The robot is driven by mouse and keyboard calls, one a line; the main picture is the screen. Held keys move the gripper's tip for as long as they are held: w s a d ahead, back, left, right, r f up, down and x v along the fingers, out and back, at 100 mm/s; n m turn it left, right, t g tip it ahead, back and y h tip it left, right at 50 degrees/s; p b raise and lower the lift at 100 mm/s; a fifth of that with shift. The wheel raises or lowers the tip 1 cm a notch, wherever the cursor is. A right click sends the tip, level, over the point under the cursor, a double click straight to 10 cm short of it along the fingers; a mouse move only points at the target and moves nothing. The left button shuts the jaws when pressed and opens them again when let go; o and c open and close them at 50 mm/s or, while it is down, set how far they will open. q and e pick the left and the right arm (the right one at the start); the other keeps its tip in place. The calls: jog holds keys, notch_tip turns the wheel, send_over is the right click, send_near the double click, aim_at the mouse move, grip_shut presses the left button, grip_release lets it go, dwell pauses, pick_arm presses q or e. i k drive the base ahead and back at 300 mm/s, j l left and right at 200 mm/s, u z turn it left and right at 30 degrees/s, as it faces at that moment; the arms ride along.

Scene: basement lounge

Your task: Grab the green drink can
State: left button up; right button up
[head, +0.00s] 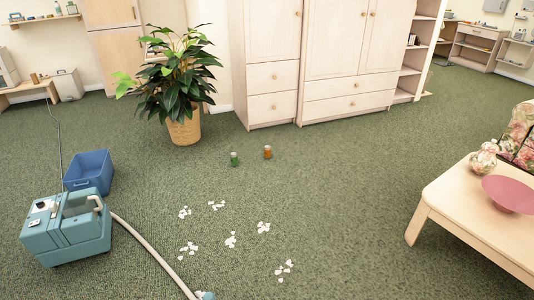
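A small green drink can (234,159) stands upright on the green carpet near the middle of the head view, in front of the potted plant and the cabinets. A similar small orange can (267,152) stands a little to its right, apart from it. Neither of my grippers shows in the head view.
White scraps (230,240) lie scattered on the carpet before the cans. A teal vacuum machine (66,228) with a hose (150,250) and a blue bin (89,172) are at left. A potted plant (185,130) stands behind. A wooden table (470,215) is at right.

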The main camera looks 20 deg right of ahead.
aim_at(234, 156)
jog(key=i+l, duration=0.1)
jog(key=l, duration=2.05)
jog(key=i+l, duration=1.15)
jog(key=i+l+u, duration=0.1)
jog(key=i, duration=1.7)
